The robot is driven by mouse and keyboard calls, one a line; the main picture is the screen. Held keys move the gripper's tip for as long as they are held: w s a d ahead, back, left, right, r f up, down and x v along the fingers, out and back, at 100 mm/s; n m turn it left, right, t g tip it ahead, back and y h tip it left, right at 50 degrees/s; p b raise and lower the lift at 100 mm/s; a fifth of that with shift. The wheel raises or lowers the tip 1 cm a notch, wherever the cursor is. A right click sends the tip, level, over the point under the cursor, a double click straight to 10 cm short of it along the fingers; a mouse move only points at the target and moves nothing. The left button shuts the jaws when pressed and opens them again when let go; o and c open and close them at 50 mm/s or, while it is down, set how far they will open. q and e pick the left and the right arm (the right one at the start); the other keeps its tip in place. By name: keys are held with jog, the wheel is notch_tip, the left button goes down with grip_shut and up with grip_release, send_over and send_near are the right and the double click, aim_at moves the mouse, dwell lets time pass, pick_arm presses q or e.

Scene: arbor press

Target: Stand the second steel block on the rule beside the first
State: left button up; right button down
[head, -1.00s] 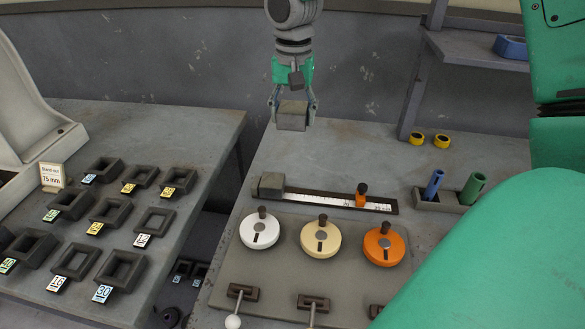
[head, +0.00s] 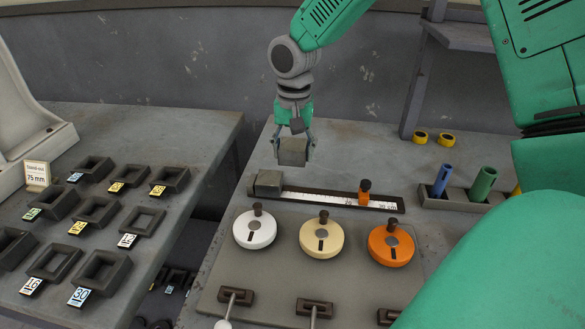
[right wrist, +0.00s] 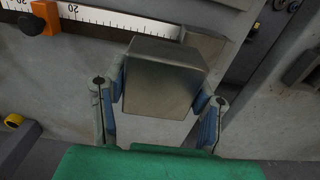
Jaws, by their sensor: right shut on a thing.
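My right gripper (head: 293,148) is shut on a grey steel block (head: 292,152) and holds it in the air, just above and behind the rule in the head view. In the right wrist view the held block (right wrist: 163,82) sits between the two fingers and hides part of the rule's end. The first steel block (head: 267,184) rests at the left end of the rule (head: 325,197). An orange slider (head: 364,192) sits toward the rule's right end; it also shows in the right wrist view (right wrist: 45,17). My left gripper is out of view.
White (head: 254,229), cream (head: 321,237) and orange (head: 391,245) knobs stand in front of the rule, with levers before them. A holder with blue (head: 442,180) and green (head: 482,184) tubes is at right. Trays (head: 95,212) with number tags cover the left table.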

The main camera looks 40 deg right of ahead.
aim_at(294, 144)
jog(key=shift+d+f, duration=0.15)
jog(key=shift+f, duration=1.95)
jog(key=shift+f, duration=0.1)
jog(key=shift+f, duration=0.5)
jog(key=c, duration=0.6)
grip_release()
jog(key=shift+c, duration=0.2)
notch_tip(294, 144, up, 13)
jog(key=shift+r+p, duration=0.1)
jog(key=shift+p, duration=0.25)
